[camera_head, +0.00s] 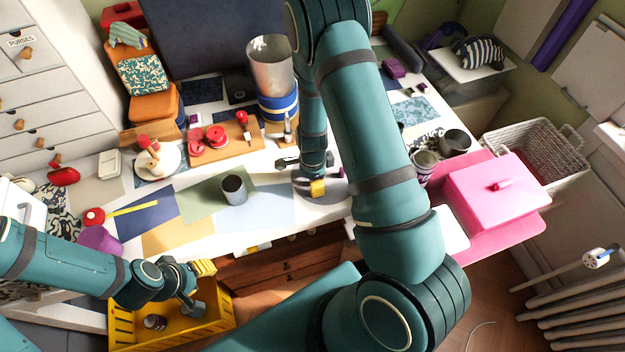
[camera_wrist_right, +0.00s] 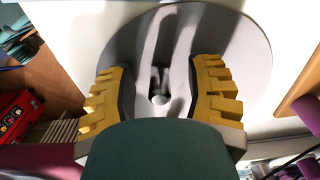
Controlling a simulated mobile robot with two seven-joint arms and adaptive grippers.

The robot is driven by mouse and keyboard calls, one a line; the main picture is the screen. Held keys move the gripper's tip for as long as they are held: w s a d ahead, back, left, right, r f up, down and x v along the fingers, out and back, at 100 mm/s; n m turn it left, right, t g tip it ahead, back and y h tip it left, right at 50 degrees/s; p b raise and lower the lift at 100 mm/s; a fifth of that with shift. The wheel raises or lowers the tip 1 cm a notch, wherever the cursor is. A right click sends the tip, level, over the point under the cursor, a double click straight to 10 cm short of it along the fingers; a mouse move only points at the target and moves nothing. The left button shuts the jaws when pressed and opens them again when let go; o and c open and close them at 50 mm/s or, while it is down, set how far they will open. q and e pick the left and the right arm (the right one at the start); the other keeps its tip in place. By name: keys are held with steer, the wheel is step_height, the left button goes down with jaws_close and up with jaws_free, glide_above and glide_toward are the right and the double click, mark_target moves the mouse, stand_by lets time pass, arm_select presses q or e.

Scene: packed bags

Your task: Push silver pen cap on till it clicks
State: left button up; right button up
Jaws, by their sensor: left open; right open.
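My right gripper (camera_head: 318,187) is low over a round grey disc (camera_head: 335,186) on the white table, right of centre. No pen or cap can be made out clearly, and my right arm hides part of the table. My left gripper (camera_head: 196,287) is open and empty by the yellow crate (camera_head: 125,322).
A grey metal cup (camera_head: 234,189) stands on coloured sheets left of the disc. A tall metal tumbler (camera_head: 270,65), a wooden board with red items (camera_head: 208,140) and a pink box (camera_head: 497,192) surround the work area. The table front between cup and disc is fairly clear.

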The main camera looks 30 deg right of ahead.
steer(key=c, duration=0.8)
steer(key=shift+c, duration=0.2)
